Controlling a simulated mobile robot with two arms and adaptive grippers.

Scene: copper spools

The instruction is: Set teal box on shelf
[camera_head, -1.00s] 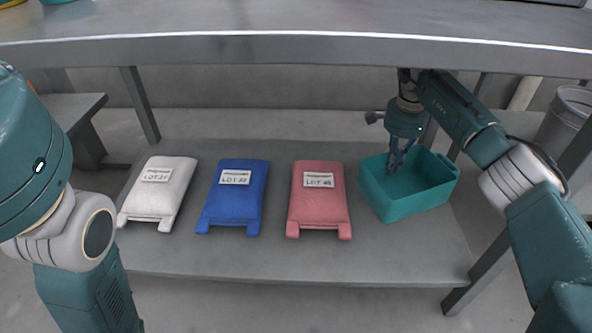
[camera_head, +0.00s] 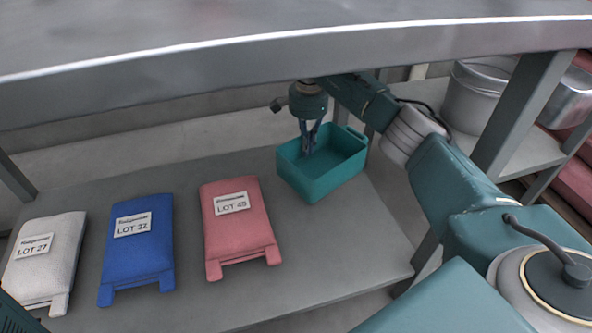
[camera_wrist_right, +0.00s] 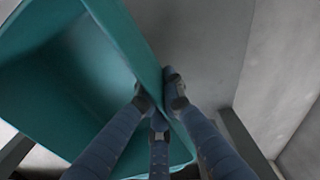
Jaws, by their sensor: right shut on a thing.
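The teal box (camera_head: 322,182) is an open-topped bin at the right end of the grey lower shelf (camera_head: 330,245). It looks upright and empty; I cannot tell whether its bottom touches the shelf. My right gripper (camera_head: 308,148) reaches down to the box from behind and is shut on one of its walls. In the right wrist view, the fingers of the right gripper (camera_wrist_right: 160,94) straddle the rim of the teal box (camera_wrist_right: 85,85), whose inside lies to the left. My left gripper is out of view.
White (camera_head: 45,265), blue (camera_head: 137,260) and pink (camera_head: 238,233) lot bags lie left of the box. A shelf post (camera_head: 520,105) and grey bin (camera_head: 475,100) stand right. Bare shelf lies in front of the box.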

